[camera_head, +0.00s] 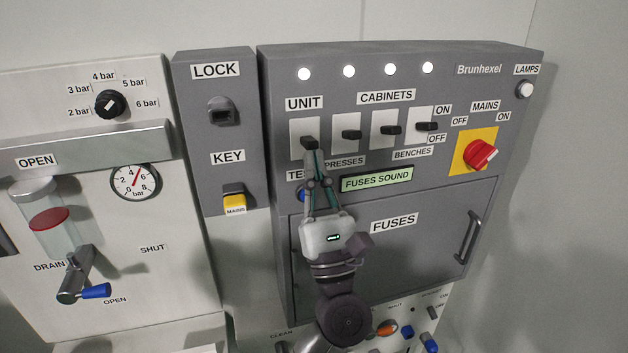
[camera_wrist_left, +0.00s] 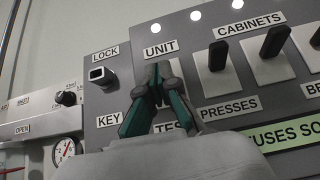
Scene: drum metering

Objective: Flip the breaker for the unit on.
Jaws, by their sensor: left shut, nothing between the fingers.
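The unit breaker is a black lever (camera_head: 309,142) on a pale plate under the UNIT label, leftmost in the row on the grey panel. It sits slightly lower on its plate than the neighbouring levers; whether it is on or off is unclear. My left gripper (camera_head: 311,152) is shut and empty, its fingertips just at or under this lever; whether they touch is unclear. In the left wrist view the shut fingertips (camera_wrist_left: 159,78) cover most of the unit plate and hide the lever. My right gripper is not in view.
Several other breaker levers (camera_head: 390,130) stand close to the right, with ON above and OFF below. White lamps (camera_head: 349,71) are above them. A green display (camera_head: 377,179) reads FUSES SOUND. A red mains switch (camera_head: 480,155) is at right, a lock box (camera_head: 219,150) at left.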

